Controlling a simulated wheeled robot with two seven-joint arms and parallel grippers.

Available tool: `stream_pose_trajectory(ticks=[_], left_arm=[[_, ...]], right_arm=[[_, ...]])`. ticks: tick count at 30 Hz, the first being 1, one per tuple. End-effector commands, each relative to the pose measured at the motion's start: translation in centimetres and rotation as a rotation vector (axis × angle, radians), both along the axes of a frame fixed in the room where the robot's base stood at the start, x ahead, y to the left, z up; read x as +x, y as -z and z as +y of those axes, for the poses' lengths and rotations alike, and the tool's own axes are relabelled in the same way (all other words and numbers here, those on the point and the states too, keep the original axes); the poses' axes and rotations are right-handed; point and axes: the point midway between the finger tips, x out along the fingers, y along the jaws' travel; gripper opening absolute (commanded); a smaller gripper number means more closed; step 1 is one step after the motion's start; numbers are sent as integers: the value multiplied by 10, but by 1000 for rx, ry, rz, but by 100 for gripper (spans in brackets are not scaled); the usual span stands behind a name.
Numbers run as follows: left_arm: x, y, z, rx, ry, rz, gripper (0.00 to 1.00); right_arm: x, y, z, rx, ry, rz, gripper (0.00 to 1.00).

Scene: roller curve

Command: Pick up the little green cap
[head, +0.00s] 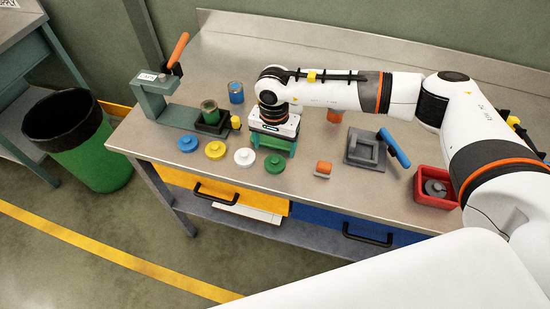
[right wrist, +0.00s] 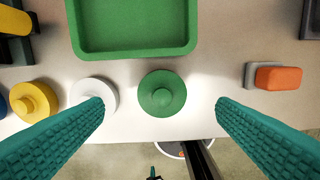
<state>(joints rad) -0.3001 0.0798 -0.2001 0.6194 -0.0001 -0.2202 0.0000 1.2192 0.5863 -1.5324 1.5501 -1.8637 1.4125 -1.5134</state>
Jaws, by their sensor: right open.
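The little green cap (head: 274,164) is a round disc with a knob, lying near the table's front edge. My right gripper (head: 272,148) is open and empty, just behind the cap in the head view. In the wrist view its fingertips (right wrist: 160,104) stand apart on either side of the cap, with clear gaps. I cannot tell its exact height above the cap. My left gripper is not in view.
White (head: 244,157), yellow (head: 215,150) and blue (head: 188,143) caps lie in a row to the left. A green tray (right wrist: 135,52) sits behind the green cap. An orange-and-grey block (head: 323,169) lies to the right. A red bin (head: 434,200) stands further right.

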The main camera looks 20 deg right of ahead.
Motion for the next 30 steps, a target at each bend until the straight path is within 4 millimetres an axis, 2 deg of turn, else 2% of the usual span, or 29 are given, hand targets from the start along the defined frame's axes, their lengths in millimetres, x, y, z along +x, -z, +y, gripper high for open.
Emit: stream_pose_trajectory(ticks=[5,10,15,23,30], left_arm=[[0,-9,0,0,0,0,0],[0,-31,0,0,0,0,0],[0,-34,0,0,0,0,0],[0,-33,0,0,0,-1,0],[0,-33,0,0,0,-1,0]], right_arm=[[-1,10,0,1,0,2,80],[-5,33,0,2,1,4,80],[-4,55,-1,2,1,1,80],[-4,60,-1,2,1,0,80],[-4,59,-1,2,2,0,43]])
